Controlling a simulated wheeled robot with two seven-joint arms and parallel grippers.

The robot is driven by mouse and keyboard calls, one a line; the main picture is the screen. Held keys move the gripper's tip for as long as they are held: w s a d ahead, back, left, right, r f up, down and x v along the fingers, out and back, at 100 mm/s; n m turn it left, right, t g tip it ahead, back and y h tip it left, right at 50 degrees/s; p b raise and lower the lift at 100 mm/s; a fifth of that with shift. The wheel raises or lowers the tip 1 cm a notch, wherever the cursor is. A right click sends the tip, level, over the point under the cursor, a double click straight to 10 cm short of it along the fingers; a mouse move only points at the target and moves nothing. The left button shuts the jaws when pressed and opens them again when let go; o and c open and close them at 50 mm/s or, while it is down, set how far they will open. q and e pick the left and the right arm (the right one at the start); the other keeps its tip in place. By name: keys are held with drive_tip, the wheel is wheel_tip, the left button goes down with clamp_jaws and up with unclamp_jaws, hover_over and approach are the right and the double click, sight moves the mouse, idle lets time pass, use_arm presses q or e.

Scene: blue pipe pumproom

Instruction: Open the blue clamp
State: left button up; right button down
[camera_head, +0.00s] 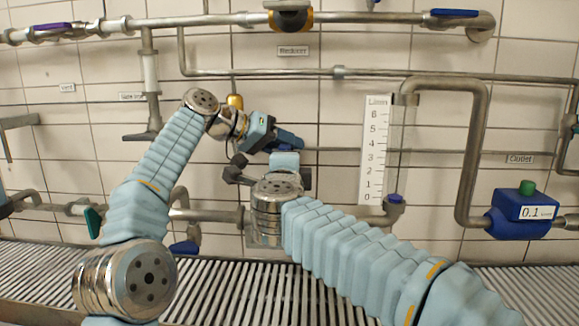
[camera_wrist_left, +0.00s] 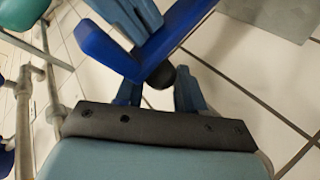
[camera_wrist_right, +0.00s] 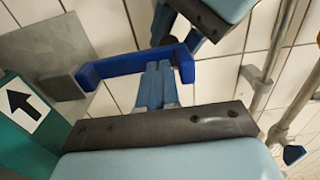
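The blue clamp (camera_head: 288,138) is at the middle of the head view, mostly hidden by my grippers. It is a blue U-shaped piece in the left wrist view (camera_wrist_left: 108,52) and the right wrist view (camera_wrist_right: 125,65). A dark round knob (camera_wrist_left: 160,76) is near its corner. My left gripper (camera_wrist_left: 160,92) has its fingers apart beside the clamp, with the knob near their tips. Contact is hard to tell.
Pipes run along the tiled wall. A level gauge (camera_head: 376,150) stands right of my grippers, and a blue box with a green knob (camera_head: 522,210) is at the far right. A slatted metal grating (camera_head: 215,285) lies below. In the right wrist view a green panel with an arrow (camera_wrist_right: 25,115) is at left.

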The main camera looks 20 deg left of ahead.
use_arm(q)
drive_tip(key=shift+s+d+f+g, duration=0.3)
drive_tip(key=shift+d+f+g, duration=0.1)
drive_tip(key=shift+d, duration=0.1)
use_arm(e)
drive_tip(key=shift+w+d+f, duration=0.1)
drive_tip(key=shift+w+d, duration=0.1)
drive_tip(key=shift+w, duration=0.3)
use_arm(q)
drive_tip(key=shift+s+a+r, duration=0.15)
use_arm(e)
drive_tip(key=shift+a, duration=0.35)
drive_tip(key=shift+f, duration=0.1)
use_arm(q)
drive_tip(key=s+a+r+b, duration=0.2)
drive_tip(key=s+a+b, duration=0.1)
drive_tip(key=s+a, duration=0.4)
drive_tip(key=shift+a+r+t, duration=0.15)
drive_tip(key=shift+a+t, duration=0.25)
drive_tip(key=shift+a, duration=0.35)
use_arm(e)
drive_tip(key=v, duration=1.4)
